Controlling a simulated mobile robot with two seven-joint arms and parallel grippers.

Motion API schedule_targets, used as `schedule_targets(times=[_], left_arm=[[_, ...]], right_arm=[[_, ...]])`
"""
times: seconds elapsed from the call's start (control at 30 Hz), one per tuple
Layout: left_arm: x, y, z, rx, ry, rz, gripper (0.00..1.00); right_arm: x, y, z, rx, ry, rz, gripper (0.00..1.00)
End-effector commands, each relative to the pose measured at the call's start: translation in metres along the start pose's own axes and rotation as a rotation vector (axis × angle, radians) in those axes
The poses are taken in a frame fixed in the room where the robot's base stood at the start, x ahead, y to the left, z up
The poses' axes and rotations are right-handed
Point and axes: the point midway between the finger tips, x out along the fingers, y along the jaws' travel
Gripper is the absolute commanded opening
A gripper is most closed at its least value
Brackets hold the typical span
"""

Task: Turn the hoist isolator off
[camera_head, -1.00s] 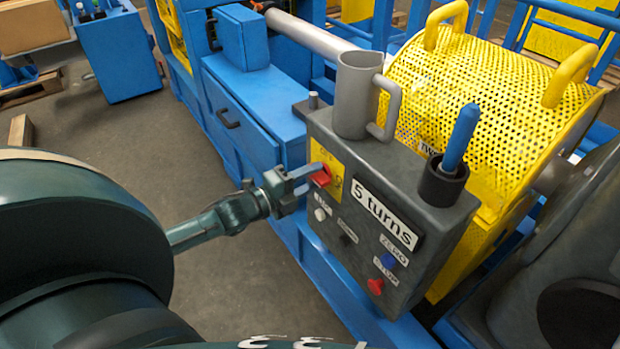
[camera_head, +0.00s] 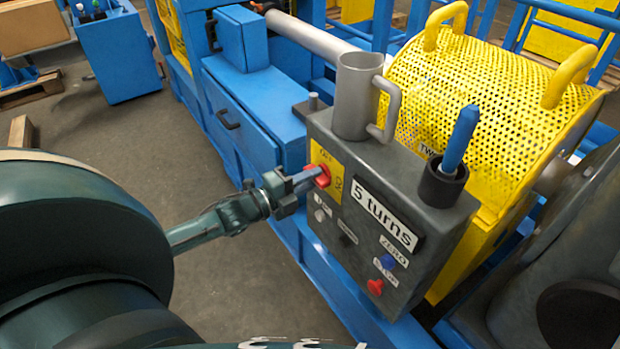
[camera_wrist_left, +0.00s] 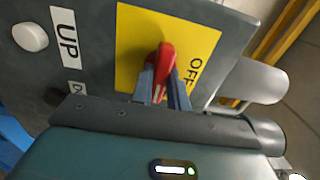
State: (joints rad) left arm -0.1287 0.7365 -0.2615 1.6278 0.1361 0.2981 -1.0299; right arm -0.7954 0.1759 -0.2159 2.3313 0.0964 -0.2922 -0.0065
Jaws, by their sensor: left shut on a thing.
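The hoist isolator is a red rotary handle (camera_head: 321,176) on a yellow plate (camera_head: 326,158) at the upper left of a grey control box (camera_head: 400,190). In the left wrist view the red handle (camera_wrist_left: 165,62) stands on the yellow plate (camera_wrist_left: 200,40), beside the label "OFF". My left gripper (camera_head: 308,178) reaches in from the left with its fingers at the handle. In the left wrist view the fingers (camera_wrist_left: 163,85) are on both sides of the handle, shut on it. The handle looks slightly tilted against the plate. My right gripper is not in view.
Below the plate are a white button (camera_head: 320,215), a blue button (camera_head: 388,261) and a red button (camera_head: 376,286). A grey mug (camera_head: 357,95) and a holder with a blue-handled tool (camera_head: 460,138) are on the box. A yellow perforated guard (camera_head: 480,90) stands behind.

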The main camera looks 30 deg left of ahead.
Motion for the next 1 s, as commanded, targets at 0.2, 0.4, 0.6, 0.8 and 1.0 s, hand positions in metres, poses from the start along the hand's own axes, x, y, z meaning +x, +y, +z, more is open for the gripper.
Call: schedule_targets(times=[0.2, 0.4, 0.6, 0.8, 1.0], left_arm=[[0.0, -0.001, 0.0, -0.081, -0.001, 0.002, 0.0], [0.0, -0.003, 0.001, -0.231, -0.002, 0.001, 0.0], [0.0, -0.002, 0.0, -0.42, -0.002, 0.001, 0.0], [0.0, -0.002, 0.001, -0.609, -0.002, 0.001, 0.0], [0.0, -0.002, 0.001, -0.799, -0.003, 0.001, 0.0]], right_arm=[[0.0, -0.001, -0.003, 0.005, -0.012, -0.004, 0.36], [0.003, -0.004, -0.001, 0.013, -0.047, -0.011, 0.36], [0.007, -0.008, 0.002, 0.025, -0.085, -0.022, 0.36], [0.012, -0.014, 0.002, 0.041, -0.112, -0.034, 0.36], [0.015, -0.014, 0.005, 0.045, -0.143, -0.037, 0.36]])
